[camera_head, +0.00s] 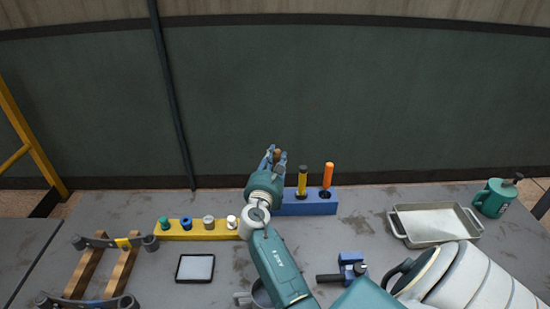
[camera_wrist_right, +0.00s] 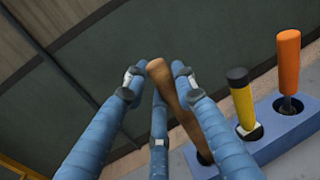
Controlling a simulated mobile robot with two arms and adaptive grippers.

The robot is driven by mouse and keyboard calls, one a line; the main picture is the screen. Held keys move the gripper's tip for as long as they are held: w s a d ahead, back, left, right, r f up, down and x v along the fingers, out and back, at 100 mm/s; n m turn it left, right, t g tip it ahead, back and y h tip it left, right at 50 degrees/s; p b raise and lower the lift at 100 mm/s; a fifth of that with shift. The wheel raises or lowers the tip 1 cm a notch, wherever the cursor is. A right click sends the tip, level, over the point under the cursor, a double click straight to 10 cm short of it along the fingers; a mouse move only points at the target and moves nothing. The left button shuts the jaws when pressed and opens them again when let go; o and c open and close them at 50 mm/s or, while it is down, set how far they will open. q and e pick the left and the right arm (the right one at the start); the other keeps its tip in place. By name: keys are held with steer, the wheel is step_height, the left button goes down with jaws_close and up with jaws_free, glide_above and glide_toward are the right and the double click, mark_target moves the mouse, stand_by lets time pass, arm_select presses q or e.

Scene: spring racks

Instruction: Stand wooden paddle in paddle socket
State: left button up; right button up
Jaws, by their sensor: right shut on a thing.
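The wooden paddle (camera_wrist_right: 180,100) is brown and slim. My right gripper (camera_head: 273,160) is shut on it, with blue fingers around it in the right wrist view (camera_wrist_right: 158,80). In the head view only a small brown part of the paddle (camera_head: 278,154) shows between the fingers. The blue block (camera_head: 315,209) stands behind and right of my wrist; it also shows in the wrist view (camera_wrist_right: 285,132). The paddle's lower end meets a dark spot at the block's left end, likely the paddle socket; whether it is inside cannot be told. My left gripper is not in view.
A yellow-handled tool (camera_head: 302,180) and an orange-handled tool (camera_head: 327,175) stand in the block, close right of the gripper. A yellow rack (camera_head: 200,236) with several pegs is at left. A metal tray (camera_head: 395,225) and green mug (camera_head: 492,199) are at right.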

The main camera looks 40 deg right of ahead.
steer(key=shift+f+b, duration=0.95)
steer(key=shift+f, duration=0.35)
steer(key=o, duration=1.2)
steer(key=v, duration=1.2)
steer(key=shift+r, duration=0.15)
